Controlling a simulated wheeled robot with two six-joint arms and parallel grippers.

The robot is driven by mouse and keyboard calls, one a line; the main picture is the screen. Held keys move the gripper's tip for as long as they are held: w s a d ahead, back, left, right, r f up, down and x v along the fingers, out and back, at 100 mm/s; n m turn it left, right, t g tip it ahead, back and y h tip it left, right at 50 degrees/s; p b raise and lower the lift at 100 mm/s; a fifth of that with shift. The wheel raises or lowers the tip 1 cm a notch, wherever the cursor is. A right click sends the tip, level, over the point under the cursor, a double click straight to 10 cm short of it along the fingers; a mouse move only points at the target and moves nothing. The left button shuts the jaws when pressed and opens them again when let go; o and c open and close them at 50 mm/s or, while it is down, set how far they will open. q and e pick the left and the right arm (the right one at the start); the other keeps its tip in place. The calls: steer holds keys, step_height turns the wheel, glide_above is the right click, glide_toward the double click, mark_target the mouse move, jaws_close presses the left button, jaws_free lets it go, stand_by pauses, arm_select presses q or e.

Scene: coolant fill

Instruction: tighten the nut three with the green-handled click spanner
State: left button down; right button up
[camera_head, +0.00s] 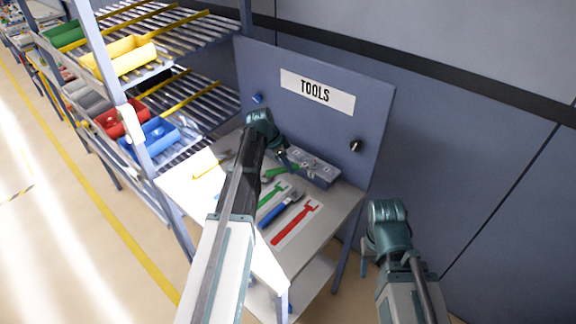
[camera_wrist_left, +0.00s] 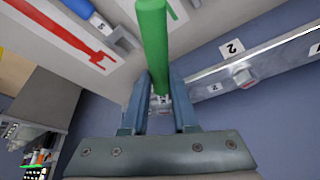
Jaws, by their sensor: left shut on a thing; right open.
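My left gripper (camera_head: 283,157) is shut on the green-handled click spanner (camera_head: 274,173), over the back of the bench. In the left wrist view the green handle (camera_wrist_left: 153,40) rises between the fingers (camera_wrist_left: 158,110). The grey metal bar (camera_head: 315,167) carries numbered labels; in the left wrist view a hex nut (camera_wrist_left: 243,76) sits beside label 2. Nut three cannot be made out clearly, nor whether the spanner touches it. My right gripper (camera_head: 366,268) is open and empty, right of the bench.
A blue spanner (camera_head: 283,209) lies on the bench (camera_head: 325,228) beside green and red painted tool outlines. A yellow-handled tool (camera_head: 210,171) lies at the left. The TOOLS panel (camera_head: 365,105) stands behind. A rack with coloured bins (camera_head: 125,55) is at left.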

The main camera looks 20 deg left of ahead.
arm_select(q)
steer(key=shift+w, duration=0.1)
steer(key=shift+w+a, duration=0.1)
steer(key=shift+a, duration=0.05)
steer(key=shift+s+d+n, duration=0.3)
steer(key=shift+s+d, duration=0.05)
steer(key=shift+s, duration=0.05)
stand_by(0.3)
steer(key=shift+r+p, duration=3.05)
